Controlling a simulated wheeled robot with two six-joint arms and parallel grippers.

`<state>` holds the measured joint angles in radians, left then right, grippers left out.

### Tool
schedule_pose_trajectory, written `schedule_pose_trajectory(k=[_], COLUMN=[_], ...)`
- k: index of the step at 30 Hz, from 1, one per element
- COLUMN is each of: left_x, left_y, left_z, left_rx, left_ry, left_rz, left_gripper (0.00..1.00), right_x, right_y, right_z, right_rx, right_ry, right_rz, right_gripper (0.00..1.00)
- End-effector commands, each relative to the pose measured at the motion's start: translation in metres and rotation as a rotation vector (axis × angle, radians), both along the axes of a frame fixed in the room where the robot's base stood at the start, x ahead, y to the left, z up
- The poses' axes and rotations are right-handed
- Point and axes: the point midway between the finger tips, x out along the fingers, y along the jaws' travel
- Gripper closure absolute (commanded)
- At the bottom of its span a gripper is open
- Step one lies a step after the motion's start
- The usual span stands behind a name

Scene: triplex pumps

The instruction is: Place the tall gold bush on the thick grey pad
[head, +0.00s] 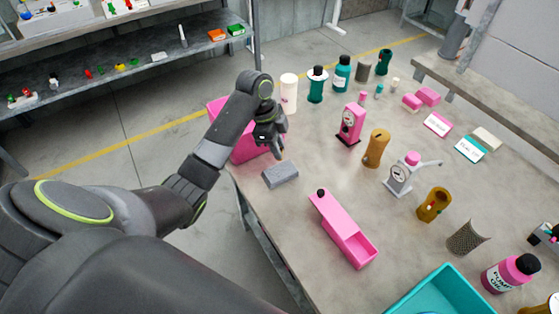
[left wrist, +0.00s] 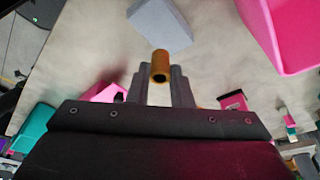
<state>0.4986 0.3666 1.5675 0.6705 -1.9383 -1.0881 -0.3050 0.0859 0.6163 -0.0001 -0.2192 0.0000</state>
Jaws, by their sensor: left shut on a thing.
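My left gripper (head: 275,148) is shut on the tall gold bush (left wrist: 160,64), a small hollow gold tube held between the fingertips in the left wrist view. In the head view the bush cannot be made out behind the dark fingers. The thick grey pad (head: 280,174) is a grey block lying on the table near its left edge, just below the gripper in the head view. The pad also shows at the top of the left wrist view (left wrist: 160,18), beyond the bush and apart from it. My right gripper is not in view.
A pink bin (head: 243,148) is behind the gripper at the table's left edge. A long pink tray (head: 345,232) lies to the right of the pad. A pink gauge stand (head: 350,124) and a gold-brown part (head: 376,148) stand farther right. Bare table surrounds the pad.

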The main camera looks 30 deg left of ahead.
Motion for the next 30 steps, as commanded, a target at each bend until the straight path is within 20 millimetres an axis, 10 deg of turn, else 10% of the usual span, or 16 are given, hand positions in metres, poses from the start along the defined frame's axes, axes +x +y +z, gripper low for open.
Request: schedule_pose_trajectory(k=[13, 26, 27, 30], left_x=[0.0, 0.0, 0.0, 0.0], left_y=[0.0, 0.0, 0.0, 0.0], left_z=[-0.055, -0.063, -0.062, -0.062], left_rx=[0.001, 0.001, 0.001, 0.001], left_ry=[0.002, -0.001, -0.001, -0.001], left_rz=[0.003, 0.001, 0.001, 0.001], left_gripper=[1.0, 1.0, 0.76, 0.63], right_x=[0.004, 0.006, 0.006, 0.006], right_y=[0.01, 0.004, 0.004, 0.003], right_z=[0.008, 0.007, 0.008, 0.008], right_rx=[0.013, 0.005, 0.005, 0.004], right_ry=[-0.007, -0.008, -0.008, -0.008], right_rz=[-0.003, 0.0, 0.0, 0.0], right_gripper=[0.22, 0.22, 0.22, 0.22])
